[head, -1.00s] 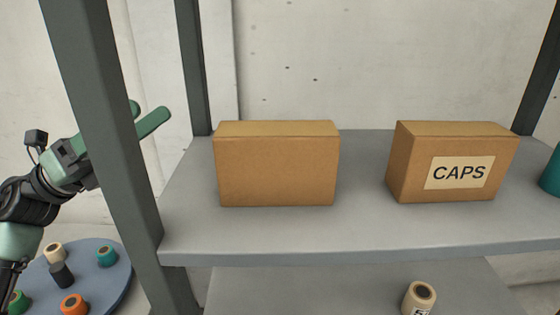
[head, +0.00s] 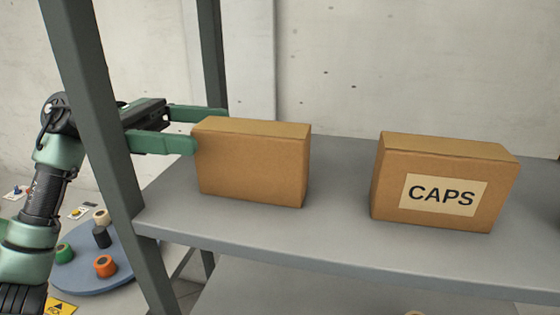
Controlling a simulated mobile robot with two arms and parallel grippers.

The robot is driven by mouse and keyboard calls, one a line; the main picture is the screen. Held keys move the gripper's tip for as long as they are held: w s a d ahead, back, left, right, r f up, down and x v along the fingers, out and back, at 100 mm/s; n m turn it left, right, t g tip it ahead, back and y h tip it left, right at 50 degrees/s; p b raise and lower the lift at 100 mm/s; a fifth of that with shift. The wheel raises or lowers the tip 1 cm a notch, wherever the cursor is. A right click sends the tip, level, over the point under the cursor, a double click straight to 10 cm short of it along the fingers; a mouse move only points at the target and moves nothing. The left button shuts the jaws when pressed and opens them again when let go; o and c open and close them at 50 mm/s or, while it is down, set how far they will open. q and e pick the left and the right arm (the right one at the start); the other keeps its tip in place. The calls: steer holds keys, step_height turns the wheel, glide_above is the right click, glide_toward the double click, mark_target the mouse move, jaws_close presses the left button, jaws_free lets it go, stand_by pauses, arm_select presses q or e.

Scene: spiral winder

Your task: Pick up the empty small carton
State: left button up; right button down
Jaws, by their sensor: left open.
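A plain brown carton (head: 253,165) stands upright on the grey shelf (head: 335,225), with no label on the faces I see. A second brown carton (head: 440,185) stands to its right with a "CAPS" label on its front. My left gripper (head: 212,130) comes in from the left past the shelf post. It is open, its two green fingers pointing right. The near finger's tip is at the plain carton's upper left edge, and the far finger reaches behind its top left corner. I cannot tell whether they touch it. My right gripper is not in view.
A dark shelf post (head: 101,150) stands in front of my left arm, and another post (head: 213,60) is behind. A round blue table (head: 105,280) with several coloured spools is at lower left. Bare shelf lies between the cartons.

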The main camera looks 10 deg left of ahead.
mark_target(251, 126)
arm_select(q)
steer(key=shift+d+r+p, duration=0.1)
steer(key=shift+d+p, duration=0.45)
steer(key=shift+d, duration=1.05)
steer(key=d+p, duration=0.2)
steer(key=d, duration=0.1)
steer(key=d+p, duration=0.1)
steer(key=shift+w+d+r+p, duration=0.15)
steer(key=shift+w+r+p, duration=0.05)
steer(key=shift+w+p, duration=0.1)
steer(key=shift+d+f, duration=0.1)
steer(key=shift+d, duration=0.25)
steer(key=shift+a+f, duration=0.1)
steer(key=shift+c, duration=0.9)
steer(key=c, duration=1.5)
jaws_close()
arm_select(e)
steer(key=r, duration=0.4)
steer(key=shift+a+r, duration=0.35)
arm_select(q)
steer(key=shift+r, duration=0.2)
